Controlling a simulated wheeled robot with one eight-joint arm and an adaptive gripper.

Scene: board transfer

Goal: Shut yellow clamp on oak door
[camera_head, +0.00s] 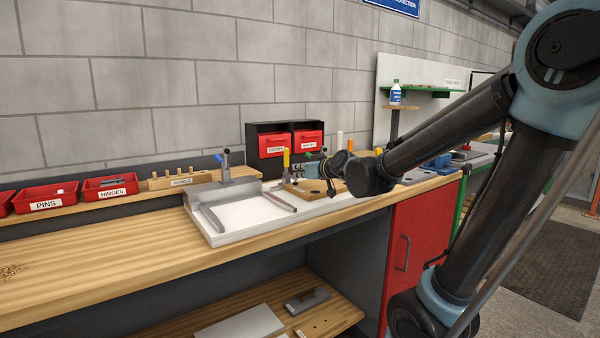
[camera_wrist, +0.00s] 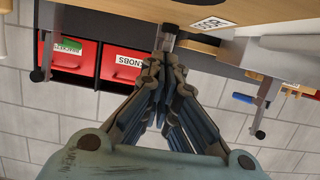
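The yellow clamp (camera_head: 286,158) stands with its yellow handle upright at the left end of the oak door (camera_head: 300,190). The oak door lies flat on the white board on the bench. My gripper (camera_head: 318,170) is low over the door, just right of the yellow handle and apart from it as far as I can see. In the wrist view the fingertips of my gripper (camera_wrist: 165,68) come close together, with a small grey post just beyond them. I make out no yellow handle between them. My wrist hides part of the door's right side.
A blue-handled clamp (camera_head: 221,162) stands on the grey fixture to the left. Red drawers (camera_head: 273,145) stand behind the door, and show in the wrist view (camera_wrist: 122,65). Red bins (camera_head: 110,187) line the back left. The bench's front left (camera_head: 120,260) is mostly clear.

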